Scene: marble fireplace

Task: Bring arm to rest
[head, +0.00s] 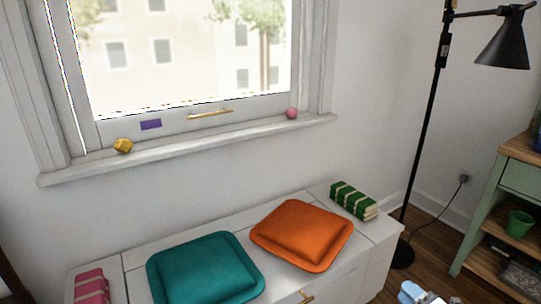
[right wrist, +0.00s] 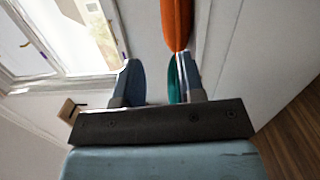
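My right gripper (head: 418,294) shows only in part at the bottom right edge of the head view, low over the floor side of the bench. In the right wrist view the two blue-grey fingers of my right gripper (right wrist: 158,80) stand apart with a gap between them. I see nothing held between them. The orange cushion (right wrist: 176,22) and a sliver of the teal cushion (right wrist: 173,82) show beyond the fingers. Whether the fingers touch anything cannot be told. My left gripper is in neither view.
A white bench (head: 215,226) under the window bears the teal cushion (head: 205,268), orange cushion (head: 301,235), green books (head: 353,201) and pink books (head: 91,286). A yellow object (head: 123,146) and pink ball (head: 292,113) sit on the sill. A black lamp (head: 426,118) and green shelf (head: 483,215) stand right.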

